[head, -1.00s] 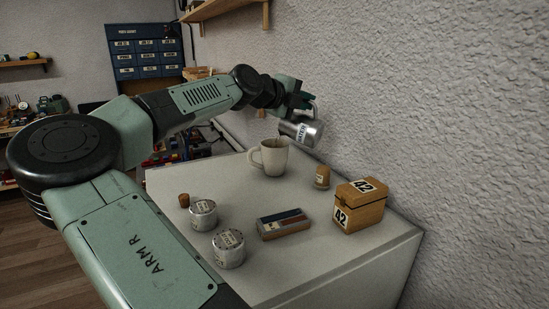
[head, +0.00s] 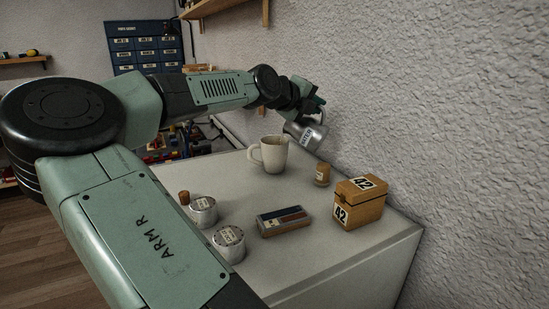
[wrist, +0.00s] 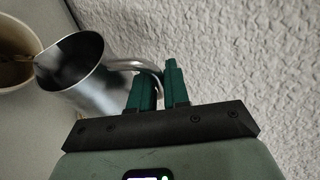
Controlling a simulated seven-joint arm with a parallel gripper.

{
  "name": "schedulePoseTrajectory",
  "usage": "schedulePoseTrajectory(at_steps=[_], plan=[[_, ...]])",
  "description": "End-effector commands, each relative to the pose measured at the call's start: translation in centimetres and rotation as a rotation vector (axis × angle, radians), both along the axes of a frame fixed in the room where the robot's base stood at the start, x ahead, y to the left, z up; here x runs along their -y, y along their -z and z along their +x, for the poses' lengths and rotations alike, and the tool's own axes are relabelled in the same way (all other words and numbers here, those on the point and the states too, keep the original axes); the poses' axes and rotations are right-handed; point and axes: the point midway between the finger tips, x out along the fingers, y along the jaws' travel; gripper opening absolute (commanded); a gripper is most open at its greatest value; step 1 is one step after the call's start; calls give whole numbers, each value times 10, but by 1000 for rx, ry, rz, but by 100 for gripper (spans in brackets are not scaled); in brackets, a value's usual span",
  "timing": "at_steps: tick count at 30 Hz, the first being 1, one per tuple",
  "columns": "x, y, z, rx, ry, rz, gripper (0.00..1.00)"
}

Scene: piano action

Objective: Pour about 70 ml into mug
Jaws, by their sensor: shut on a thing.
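The cream mug (head: 272,158) stands upright on the table, and its rim with a brownish inside shows at the left of the wrist view (wrist: 14,42). My gripper (wrist: 160,82) is shut on the handle of a metal jug (wrist: 82,80). The level in the mug is not clear.
Two metal tins (head: 203,212) (head: 229,244), a cork (head: 184,198) and a dark striped block (head: 285,221) lie nearer. A rough wall (head: 430,110) rises close behind the jug.

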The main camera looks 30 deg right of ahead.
Motion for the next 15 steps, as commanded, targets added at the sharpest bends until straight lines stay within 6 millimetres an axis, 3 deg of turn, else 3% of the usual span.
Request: schedulePoseTrajectory(at_steps=[4, 15], plan=[[10, 22, -15, 181, 1, 133, 0], [13, 32, -18, 258, -4, 184, 0]])
